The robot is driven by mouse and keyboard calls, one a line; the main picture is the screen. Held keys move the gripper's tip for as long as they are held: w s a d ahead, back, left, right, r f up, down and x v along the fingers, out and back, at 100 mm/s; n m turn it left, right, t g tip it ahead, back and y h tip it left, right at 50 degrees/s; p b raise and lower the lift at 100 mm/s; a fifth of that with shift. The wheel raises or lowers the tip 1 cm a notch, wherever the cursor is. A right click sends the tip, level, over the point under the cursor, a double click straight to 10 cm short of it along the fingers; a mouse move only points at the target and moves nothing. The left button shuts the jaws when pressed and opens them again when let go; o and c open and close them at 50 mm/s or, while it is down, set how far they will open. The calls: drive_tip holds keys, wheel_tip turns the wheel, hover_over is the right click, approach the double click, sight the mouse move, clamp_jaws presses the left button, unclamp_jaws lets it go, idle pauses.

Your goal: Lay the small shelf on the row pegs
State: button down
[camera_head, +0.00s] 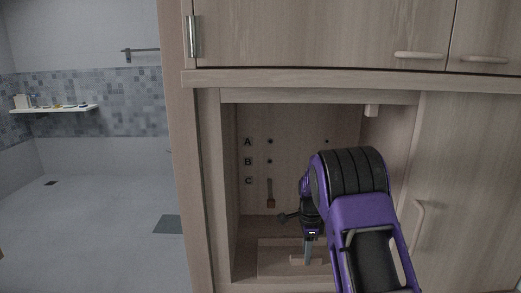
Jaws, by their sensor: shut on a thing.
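The small shelf (272,265) looks like the pale wooden board low in the open cabinet compartment, with a small raised block on it. My gripper (308,256) points down at this block and is shut on it; the contact is small and partly hidden. The back wall has rows marked A, B and C. Dark round spots show beside A (270,141) and B (270,161), and another at the right of row A (327,141). I cannot tell whether they are pegs or holes. My arm hides the right part of the lower rows.
A narrow item with a red-brown end (270,195) shows on the back wall by C. The compartment's left side wall (228,190) and top edge (310,97) bound the opening. A cabinet door with a handle (418,228) stands at the right. Open floor (90,215) lies left.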

drive_tip(key=shift+r, duration=0.1)
idle(0.5)
drive_tip(key=shift+r+p, duration=2.05)
drive_tip(key=shift+r, duration=0.95)
drive_tip(key=s, duration=0.3)
drive_tip(key=shift+b, duration=0.3)
